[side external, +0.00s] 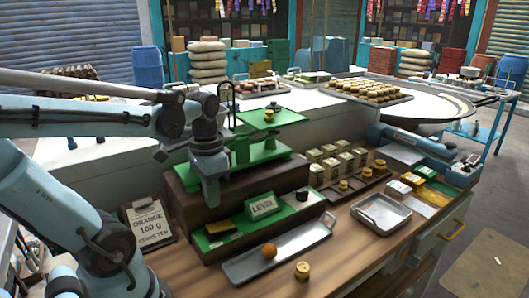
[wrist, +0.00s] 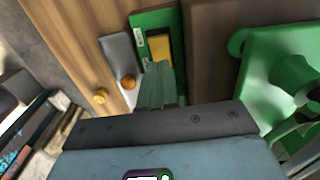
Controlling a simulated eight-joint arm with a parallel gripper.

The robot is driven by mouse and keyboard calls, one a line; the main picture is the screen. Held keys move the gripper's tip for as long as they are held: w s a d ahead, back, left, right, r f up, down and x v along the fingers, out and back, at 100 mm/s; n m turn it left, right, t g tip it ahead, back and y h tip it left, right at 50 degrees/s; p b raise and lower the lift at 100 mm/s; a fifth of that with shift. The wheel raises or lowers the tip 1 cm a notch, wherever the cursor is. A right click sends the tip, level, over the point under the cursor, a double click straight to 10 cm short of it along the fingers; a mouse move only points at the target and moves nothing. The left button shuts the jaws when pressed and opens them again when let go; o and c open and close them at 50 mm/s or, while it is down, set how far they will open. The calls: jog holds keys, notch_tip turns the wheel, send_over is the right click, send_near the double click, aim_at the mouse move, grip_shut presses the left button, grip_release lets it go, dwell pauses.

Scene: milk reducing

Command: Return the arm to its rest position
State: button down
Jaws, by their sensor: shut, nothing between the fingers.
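My gripper (side external: 211,196) points down beside the green scale (side external: 243,160), above the brown stand. In the wrist view its fingers (wrist: 158,78) are together, with nothing between them. An orange ball (side external: 269,251) lies on a long metal tray (side external: 300,240) at the front of the counter; it also shows in the wrist view (wrist: 128,82). The gripper is apart from the ball and the tray.
A brass weight (side external: 302,270) stands in front of the tray. A clipboard (side external: 148,224) reading "ORANGE 100 g" is left of the stand. A "LEVEL" sign (side external: 263,206) sits on the stand's lower step. Small boxes (side external: 335,162) and an empty metal tray (side external: 381,213) are to the right.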

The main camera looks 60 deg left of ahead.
jog(key=shift+r, duration=0.4)
jog(key=w+d+t, duration=0.7)
jog(key=d, duration=0.2)
jog(key=shift+w+d+r, duration=0.15)
jog(key=shift+d, duration=0.1)
jog(key=s+a+r+g, duration=0.4)
jog(key=s+a+r, duration=0.3)
jog(key=s+a, duration=0.2)
jog(key=shift+s+a+r+g, duration=0.15)
jog(key=shift+r+g, duration=0.1)
jog(key=shift+g, duration=0.15)
